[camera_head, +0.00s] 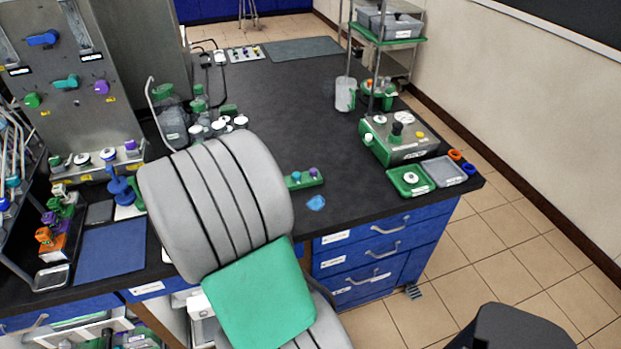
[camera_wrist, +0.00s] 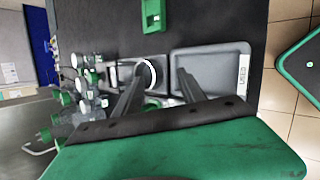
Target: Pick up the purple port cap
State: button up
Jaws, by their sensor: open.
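A small purple port cap (camera_head: 314,173) sits at the right end of a green rack (camera_head: 304,182) on the dark bench in the head view. A cyan cap (camera_head: 296,175) sits beside it on the same rack. I cannot make out the purple cap in the wrist view. My gripper (camera_wrist: 163,75) is open, its two dark fingers spread apart in the wrist view. A round white-rimmed item (camera_wrist: 149,75) shows between the fingers; I cannot tell its distance. In the head view my grey and green arm hides the gripper and part of the bench.
A grey tray marked "USED" (camera_wrist: 225,62) and a green block (camera_wrist: 153,17) show in the wrist view. A light blue patch (camera_head: 316,203) lies near the bench's front edge. Glass bottles (camera_head: 170,115) stand left. A green-based device (camera_head: 400,140) stands right. The bench middle is clear.

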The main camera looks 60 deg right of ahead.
aim_at(312, 172)
jog(key=s+d+f+n+g+h, duration=0.1)
jog(key=s+d+n, duration=0.1)
jog(key=d, duration=0.3)
jog(key=s+d+f+n+g+h, duration=0.1)
jog(key=s+d+n+h, duration=0.1)
jog(key=s+d, duration=0.3)
jog(key=s+d+f+n+h, duration=0.1)
jog(key=s+d+n, duration=0.2)
jog(key=d, duration=0.3)
jog(key=shift+s+n+g, duration=0.3)
jog(key=shift+s+g, duration=0.05)
jog(key=shift+g, duration=0.05)
jog(key=x, duration=0.5)
jog(key=p+x, duration=0.1)
jog(key=x, duration=0.1)
jog(key=shift+w+d+r, duration=0.1)
jog(key=shift+d, duration=0.45)
jog(key=shift+a, duration=0.1)
jog(key=c, duration=0.6)
grip_shut()
jog(key=shift+a, duration=0.1)
